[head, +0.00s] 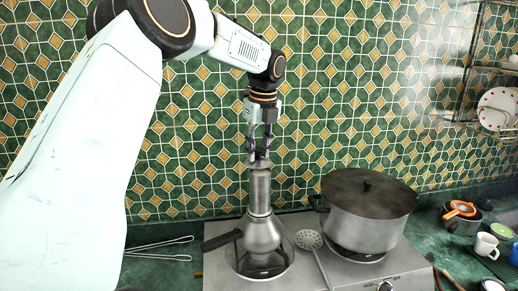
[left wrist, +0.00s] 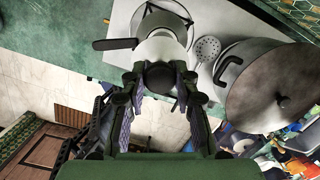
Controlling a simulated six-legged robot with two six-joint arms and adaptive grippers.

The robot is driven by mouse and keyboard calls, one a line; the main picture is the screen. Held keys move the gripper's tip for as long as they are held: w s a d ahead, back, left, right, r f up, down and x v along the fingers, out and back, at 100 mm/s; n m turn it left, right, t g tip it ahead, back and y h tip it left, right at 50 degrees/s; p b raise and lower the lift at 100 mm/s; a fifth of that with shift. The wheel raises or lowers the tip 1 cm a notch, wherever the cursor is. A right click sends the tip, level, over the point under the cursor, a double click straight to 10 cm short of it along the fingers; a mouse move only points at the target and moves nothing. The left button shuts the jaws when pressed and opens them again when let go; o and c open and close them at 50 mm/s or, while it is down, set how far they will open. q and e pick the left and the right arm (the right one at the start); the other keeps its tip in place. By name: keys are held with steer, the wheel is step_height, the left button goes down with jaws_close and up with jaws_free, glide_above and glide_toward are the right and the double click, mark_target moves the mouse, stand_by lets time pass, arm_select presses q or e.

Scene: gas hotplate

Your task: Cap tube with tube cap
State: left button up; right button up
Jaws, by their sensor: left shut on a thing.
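The grey metal tube (head: 260,190) stands upright above a rounded metal vessel with a black side handle on the left burner. My left gripper (head: 260,153) points down over the tube's top, with its fingers closed around the dark tube cap. In the left wrist view, the round dark cap (left wrist: 160,75) sits between the fingertips of my left gripper (left wrist: 160,82), with the pale vessel beyond it. The cap is at the tube's mouth in the head view; I cannot tell whether it is seated or just above. The fingers partly hide the cap. My right gripper is not in view.
A large lidded pot (head: 367,205) stands on the right burner of the hotplate (head: 222,283). A slotted spoon (head: 310,241) lies between the burners. Tongs (head: 160,249) lie on the green counter at left. Cups and bowls crowd the right. The tiled wall is close behind.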

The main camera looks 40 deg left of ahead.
arm_select(q)
steer(key=shift+w+d, duration=0.1)
steer(key=shift+d, duration=0.15)
steer(key=shift+a, duration=0.15)
steer(key=shift+f, duration=0.25)
stand_by(0.3)
steer(key=shift+f, duration=0.45)
steer(key=shift+f, duration=0.4)
steer(key=o, duration=0.9)
steer(key=shift+o, duration=1.1)
